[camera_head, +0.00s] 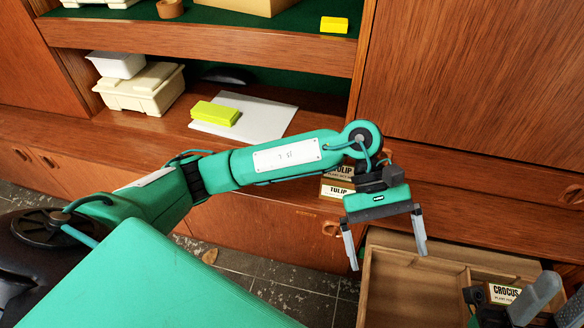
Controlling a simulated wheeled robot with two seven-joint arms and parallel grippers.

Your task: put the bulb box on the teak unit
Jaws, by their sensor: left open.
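The teak unit (225,40) fills the back, with shelves and a ledge. My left gripper (388,260) is open and empty, pointing down in front of the ledge, left of and above an open wooden drawer or tray (400,290). A box labelled CROCUS (503,293) lies in that drawer at the lower right. Part of my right gripper (545,300) shows at the bottom right edge, near the crocus box; its jaw state is unclear.
A grey-white sheet (262,118) with a yellow-green block (215,113) lies on the ledge. Cream containers (140,90) stand left of it. A yellow block (334,24) is on the upper shelf. Dark floor (275,295) shows below the unit.

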